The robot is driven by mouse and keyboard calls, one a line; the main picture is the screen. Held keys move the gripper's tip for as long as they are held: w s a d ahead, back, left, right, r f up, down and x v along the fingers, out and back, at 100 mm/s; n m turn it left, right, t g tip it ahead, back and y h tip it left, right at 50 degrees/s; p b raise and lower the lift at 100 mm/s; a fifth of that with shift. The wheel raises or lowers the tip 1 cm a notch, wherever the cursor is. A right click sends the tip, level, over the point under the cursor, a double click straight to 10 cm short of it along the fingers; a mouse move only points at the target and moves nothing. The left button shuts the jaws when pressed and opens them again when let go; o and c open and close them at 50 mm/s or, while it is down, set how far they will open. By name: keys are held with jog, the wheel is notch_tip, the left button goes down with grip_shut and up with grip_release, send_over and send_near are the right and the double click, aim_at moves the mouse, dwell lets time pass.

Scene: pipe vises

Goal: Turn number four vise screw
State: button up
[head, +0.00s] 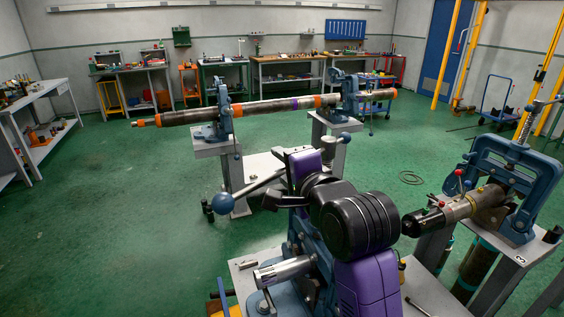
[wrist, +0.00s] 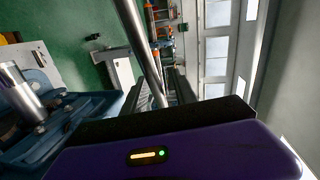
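The nearest blue vise (head: 318,262) stands in the front middle, partly hidden by my purple and black arm. Its number cannot be read. Its screw handle is a grey bar (head: 255,187) with a blue ball (head: 224,201) at its lower left end and a smaller ball at its upper right. My gripper (head: 281,176) is at the bar, with dark fingers apart on either side of it. The wrist view shows the grey bar (wrist: 147,48) running between the ribbed fingers (wrist: 164,92). Contact with the bar cannot be told.
A blue vise (head: 513,172) holding a pipe stands at right on a stand marked 3. Two more vises (head: 222,108) hold a long pipe (head: 260,107) behind. Workbenches line the far wall. Green floor (head: 120,200) is clear at left.

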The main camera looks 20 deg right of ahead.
grip_shut()
jog(key=shift+f, duration=0.1)
dwell(1.3)
